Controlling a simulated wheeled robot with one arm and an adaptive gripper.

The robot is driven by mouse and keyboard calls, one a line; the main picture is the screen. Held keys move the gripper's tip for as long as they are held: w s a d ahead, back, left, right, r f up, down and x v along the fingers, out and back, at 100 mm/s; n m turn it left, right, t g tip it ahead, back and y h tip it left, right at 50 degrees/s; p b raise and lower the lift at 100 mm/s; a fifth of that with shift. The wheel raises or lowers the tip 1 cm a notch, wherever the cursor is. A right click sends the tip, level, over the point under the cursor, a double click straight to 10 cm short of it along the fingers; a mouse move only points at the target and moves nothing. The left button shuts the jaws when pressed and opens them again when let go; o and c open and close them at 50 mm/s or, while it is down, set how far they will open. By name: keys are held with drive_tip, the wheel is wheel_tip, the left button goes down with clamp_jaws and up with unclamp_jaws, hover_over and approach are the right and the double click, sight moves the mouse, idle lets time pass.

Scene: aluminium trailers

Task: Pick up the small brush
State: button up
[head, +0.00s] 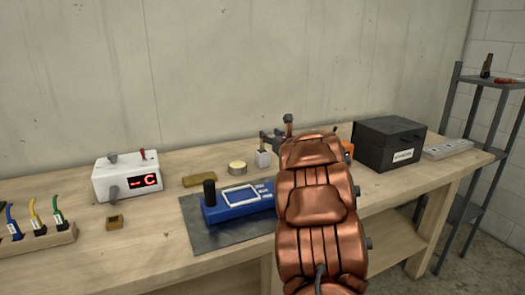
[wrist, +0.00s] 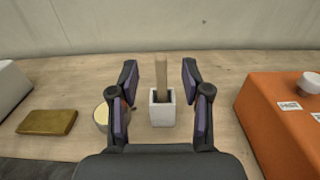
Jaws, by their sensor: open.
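The small brush (wrist: 161,75) stands upright in a small white square cup (wrist: 162,113), its pale wooden handle pointing up. My gripper (wrist: 160,95) is open, with one dark finger on each side of the handle and a gap on both sides. The fingers look apart from the brush and the cup. In the head view the white cup (head: 263,159) shows on the bench just left of my copper-coloured arm. My gripper (head: 275,140) is partly hidden there behind the arm, and the brush cannot be made out clearly.
A round tin (wrist: 101,116) sits close to the left finger, with a brass block (wrist: 47,122) further left. An orange box (wrist: 275,115) stands to the right. The blue device (head: 238,203), white display unit (head: 127,178) and black box (head: 385,145) share the bench. A wall stands behind.

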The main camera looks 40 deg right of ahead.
sight(262, 149)
drive_tip(key=shift+w+d+f+p, duration=0.3)
drive_tip(key=shift+w, duration=0.6)
drive_tip(key=shift+w+d+f+p, duration=0.25)
drive_tip(key=shift+w+d+p, duration=0.1)
drive_tip(key=shift+w, duration=0.6)
drive_tip(key=shift+w+d+f+p, duration=0.25)
drive_tip(key=shift+w+d+f, duration=0.05)
drive_tip(key=shift+w, duration=0.6)
drive_tip(key=shift+x, duration=0.85)
drive_tip(key=shift+f, duration=0.1)
drive_tip(key=shift+c, duration=0.3)
clamp_jaws()
